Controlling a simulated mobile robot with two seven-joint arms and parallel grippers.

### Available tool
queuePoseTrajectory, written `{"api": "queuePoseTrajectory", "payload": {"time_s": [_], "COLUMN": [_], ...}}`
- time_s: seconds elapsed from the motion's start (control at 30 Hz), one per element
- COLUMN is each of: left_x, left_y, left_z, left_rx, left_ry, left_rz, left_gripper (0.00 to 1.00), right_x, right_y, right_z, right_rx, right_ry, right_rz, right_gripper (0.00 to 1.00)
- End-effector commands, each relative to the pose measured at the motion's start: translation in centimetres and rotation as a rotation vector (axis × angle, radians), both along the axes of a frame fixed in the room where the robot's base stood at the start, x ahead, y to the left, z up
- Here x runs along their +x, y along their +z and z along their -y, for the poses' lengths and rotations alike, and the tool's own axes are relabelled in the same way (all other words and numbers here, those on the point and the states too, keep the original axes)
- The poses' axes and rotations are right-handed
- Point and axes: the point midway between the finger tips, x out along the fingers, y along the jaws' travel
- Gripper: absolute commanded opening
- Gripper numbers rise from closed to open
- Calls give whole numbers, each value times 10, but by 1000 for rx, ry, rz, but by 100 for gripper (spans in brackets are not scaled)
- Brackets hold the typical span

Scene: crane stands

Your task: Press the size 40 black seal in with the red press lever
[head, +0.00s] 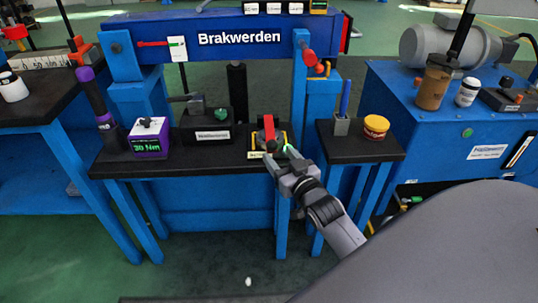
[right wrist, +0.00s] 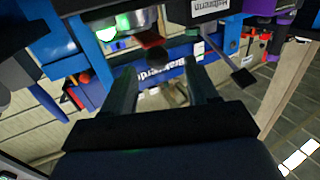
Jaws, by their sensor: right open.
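A small press with a red lever (head: 269,128) and yellow edges stands at the right end of the black bench (head: 190,160). A dark round knob shows at the lever's near end. My right gripper (head: 282,157) is open, right in front of the lever. My left gripper is not in view.
A dark block with a green knob (head: 222,115), a purple meter box (head: 149,138) and a purple-black tool (head: 100,108) stand left on the bench. A small right table (head: 350,147) holds a yellow tub (head: 375,128) and a blue-handled tool (head: 343,105). A blue frame (head: 305,90) rises behind.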

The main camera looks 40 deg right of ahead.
Motion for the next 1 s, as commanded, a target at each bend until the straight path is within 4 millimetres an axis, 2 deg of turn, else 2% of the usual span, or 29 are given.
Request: {"api": "queuePoseTrajectory", "payload": {"time_s": [0.03,0.27,0.7,1.0], "left_x": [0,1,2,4], "left_y": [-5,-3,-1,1], "left_z": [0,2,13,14], "left_rx": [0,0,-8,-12], "left_ry": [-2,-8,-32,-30], "left_rz": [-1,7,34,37], "left_gripper": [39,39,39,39], "right_x": [3,17,67,74], "right_y": [-2,1,0,1], "right_z": [3,6,14,15], "right_rx": [1,3,3,2], "right_ry": [-5,-8,-8,-8], "right_rz": [10,21,18,17], "right_gripper": [58,58,58,58]}}
